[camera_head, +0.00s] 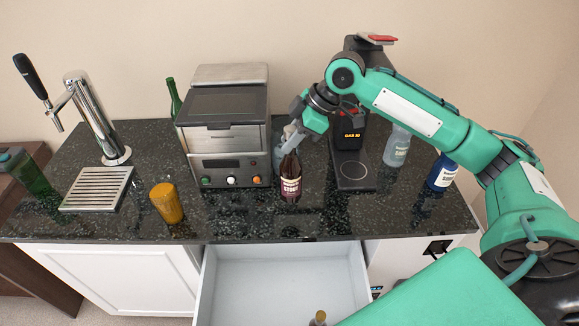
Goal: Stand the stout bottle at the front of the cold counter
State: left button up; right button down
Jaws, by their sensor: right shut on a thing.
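The stout bottle (291,184) is dark brown with a maroon label. It appears upright on the black speckled counter (230,226), near its front half, between the steel machine and the black dispenser. My right gripper (293,140) reaches down from the upper right and is shut on the bottle's neck, which its fingers partly hide. I cannot tell whether the bottle's base touches the counter. My left gripper is not in view.
A steel machine (228,145) stands left of the bottle, a black dispenser (352,170) right. An amber glass (166,203) and a beer tap (90,115) are further left. An open white drawer (285,262) juts out below. Clear and blue (441,174) bottles stand right.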

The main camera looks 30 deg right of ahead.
notch_tip(320, 180, down, 10)
jog(key=shift+r+p, duration=0.1)
jog(key=shift+p, duration=0.95)
jog(key=c, duration=1.3)
grip_release()
jog(key=shift+o, duration=0.5)
jog(key=shift+s, duration=0.1)
jog(key=shift+d+r, duration=0.2)
jog(key=shift+r, duration=0.1)
jog(key=b, duration=0.3)
send_near(292, 167)
jog(key=shift+w+d+f, duration=0.5)
jog(key=shift+w+d, duration=0.2)
jog(key=shift+d, duration=0.1)
